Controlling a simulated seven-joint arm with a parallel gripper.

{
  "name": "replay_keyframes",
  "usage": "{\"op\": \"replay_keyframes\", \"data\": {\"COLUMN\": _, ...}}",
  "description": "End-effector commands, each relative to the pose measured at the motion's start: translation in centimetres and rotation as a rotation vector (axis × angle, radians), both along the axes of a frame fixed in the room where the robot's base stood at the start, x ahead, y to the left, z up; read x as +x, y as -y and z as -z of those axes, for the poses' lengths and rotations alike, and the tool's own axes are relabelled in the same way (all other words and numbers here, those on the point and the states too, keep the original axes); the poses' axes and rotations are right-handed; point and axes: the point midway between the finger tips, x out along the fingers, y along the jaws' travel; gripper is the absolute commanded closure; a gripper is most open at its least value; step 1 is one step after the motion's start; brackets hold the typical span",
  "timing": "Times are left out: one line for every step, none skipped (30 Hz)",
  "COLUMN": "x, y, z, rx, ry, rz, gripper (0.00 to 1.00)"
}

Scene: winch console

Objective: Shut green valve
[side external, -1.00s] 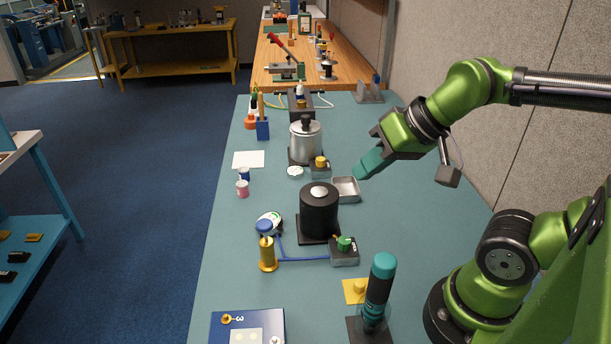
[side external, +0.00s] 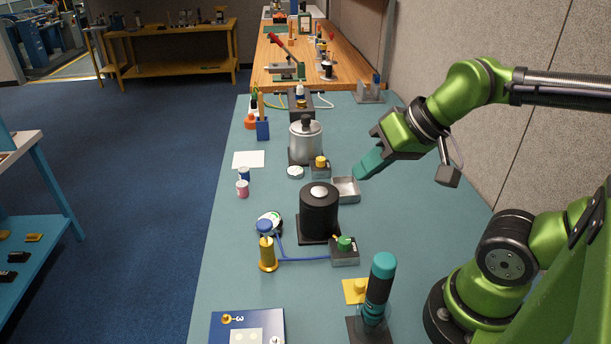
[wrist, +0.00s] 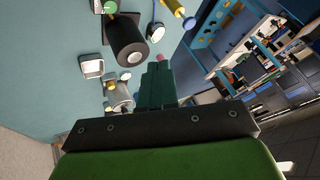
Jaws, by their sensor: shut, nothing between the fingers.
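The green valve (side external: 344,243) has a green knob on a small dark grey block on the teal bench. It stands just in front of the black cylinder, and a blue hose runs from its block to the left. Its handle is too small to read its position clearly. My gripper (side external: 364,170) has teal fingers, shut and empty, in the air above the bench, behind and to the right of the valve and well apart from it. The shut fingers also show in the wrist view (wrist: 158,85).
A metal tray (side external: 346,190) lies near my fingers. A yellow-knobbed block (side external: 320,167) and silver pot (side external: 305,142) stand behind. A brass post (side external: 268,254) is left of the valve; a teal-topped cylinder (side external: 380,285) stands in front.

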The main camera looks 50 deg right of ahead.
Motion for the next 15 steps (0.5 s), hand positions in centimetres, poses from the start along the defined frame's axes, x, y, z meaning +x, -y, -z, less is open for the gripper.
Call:
{"op": "replay_keyframes", "data": {"x": 0.0, "y": 0.0, "z": 0.0, "rx": 0.000, "ry": 0.000, "rz": 0.000, "gripper": 1.00}}
{"op": "replay_keyframes", "data": {"x": 0.0, "y": 0.0, "z": 0.0, "rx": 0.000, "ry": 0.000, "rz": 0.000, "gripper": 0.97}}
{"op": "replay_keyframes", "data": {"x": 0.0, "y": 0.0, "z": 0.0, "rx": 0.000, "ry": -0.002, "rz": 0.000, "gripper": 0.91}}
{"op": "replay_keyframes", "data": {"x": 0.0, "y": 0.0, "z": 0.2, "rx": 0.000, "ry": -0.008, "rz": 0.000, "gripper": 0.86}}
{"op": "replay_keyframes", "data": {"x": 0.1, "y": 0.0, "z": 0.4, "rx": 0.000, "ry": -0.019, "rz": 0.000, "gripper": 0.82}}
{"op": "replay_keyframes", "data": {"x": 0.2, "y": 0.0, "z": 0.9, "rx": 0.000, "ry": -0.039, "rz": -0.001, "gripper": 0.76}}
{"op": "replay_keyframes", "data": {"x": 0.4, "y": 0.0, "z": 1.3, "rx": -0.002, "ry": -0.058, "rz": -0.002, "gripper": 0.71}}
{"op": "replay_keyframes", "data": {"x": 0.6, "y": 0.0, "z": 1.8, "rx": -0.004, "ry": -0.083, "rz": -0.004, "gripper": 0.66}}
{"op": "replay_keyframes", "data": {"x": 1.0, "y": 0.0, "z": 2.6, "rx": -0.010, "ry": -0.120, "rz": -0.005, "gripper": 0.60}}
{"op": "replay_keyframes", "data": {"x": 1.3, "y": 0.1, "z": 3.3, "rx": -0.013, "ry": -0.156, "rz": -0.001, "gripper": 0.56}}
{"op": "replay_keyframes", "data": {"x": 1.6, "y": 0.2, "z": 4.0, "rx": -0.017, "ry": -0.195, "rz": 0.007, "gripper": 0.51}}
{"op": "replay_keyframes", "data": {"x": 2.0, "y": 0.4, "z": 5.1, "rx": -0.020, "ry": -0.248, "rz": 0.023, "gripper": 0.49}}
{"op": "replay_keyframes", "data": {"x": 2.3, "y": 0.5, "z": 5.9, "rx": -0.022, "ry": -0.291, "rz": 0.037, "gripper": 0.49}}
{"op": "replay_keyframes", "data": {"x": 2.6, "y": 0.6, "z": 6.8, "rx": -0.023, "ry": -0.332, "rz": 0.054, "gripper": 0.49}}
{"op": "replay_keyframes", "data": {"x": 2.9, "y": 0.8, "z": 7.9, "rx": -0.027, "ry": -0.388, "rz": 0.080, "gripper": 0.49}}
